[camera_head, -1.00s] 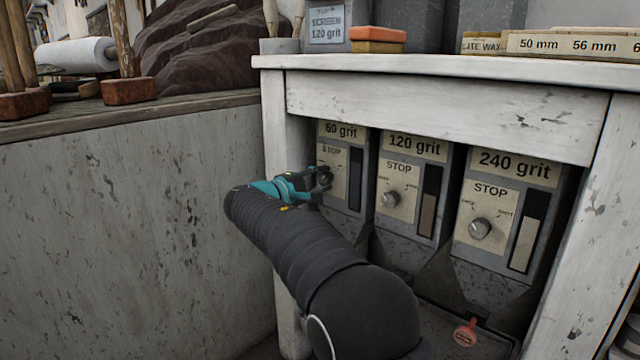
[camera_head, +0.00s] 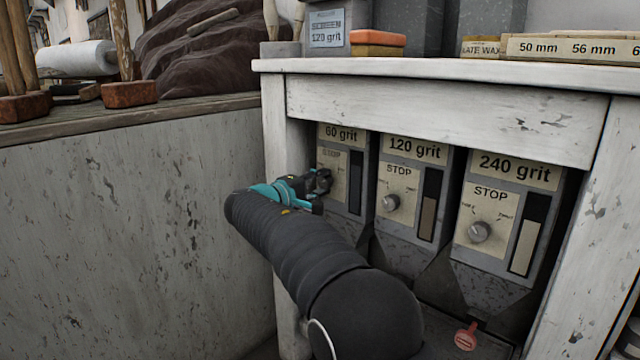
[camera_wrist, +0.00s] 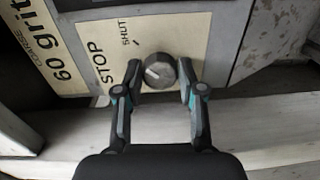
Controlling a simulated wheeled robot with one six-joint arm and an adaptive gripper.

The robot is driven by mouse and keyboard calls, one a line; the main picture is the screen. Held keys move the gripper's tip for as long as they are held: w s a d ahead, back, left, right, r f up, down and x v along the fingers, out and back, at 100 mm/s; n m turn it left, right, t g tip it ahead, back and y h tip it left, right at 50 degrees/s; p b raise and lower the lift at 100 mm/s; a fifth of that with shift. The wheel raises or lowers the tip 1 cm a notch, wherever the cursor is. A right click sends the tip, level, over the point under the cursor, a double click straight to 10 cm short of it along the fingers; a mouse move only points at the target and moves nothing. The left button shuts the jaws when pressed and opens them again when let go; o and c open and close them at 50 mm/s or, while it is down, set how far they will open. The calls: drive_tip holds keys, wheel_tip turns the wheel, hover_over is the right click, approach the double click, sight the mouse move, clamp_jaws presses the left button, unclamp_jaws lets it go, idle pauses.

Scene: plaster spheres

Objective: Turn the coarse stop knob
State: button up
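The coarse stop knob (camera_wrist: 158,70) is a round grey knob with a pale pointer line. In the wrist view my gripper (camera_wrist: 159,82) is open, with one finger on each side of the knob. A narrow gap seems to show between each finger and the knob. In the head view my gripper (camera_head: 320,182) is at the 60 grit panel (camera_head: 341,134) and hides the knob.
To the right are the 120 grit panel with its knob (camera_head: 391,202) and the 240 grit panel with its knob (camera_head: 479,232). The white bench frame (camera_head: 440,110) encloses them above and at both sides. A red tag (camera_head: 466,337) is low in front.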

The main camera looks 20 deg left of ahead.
drive_tip(key=shift+o, duration=1)
drive_tip(key=v, duration=1.2)
drive_tip(key=shift+a, duration=0.15)
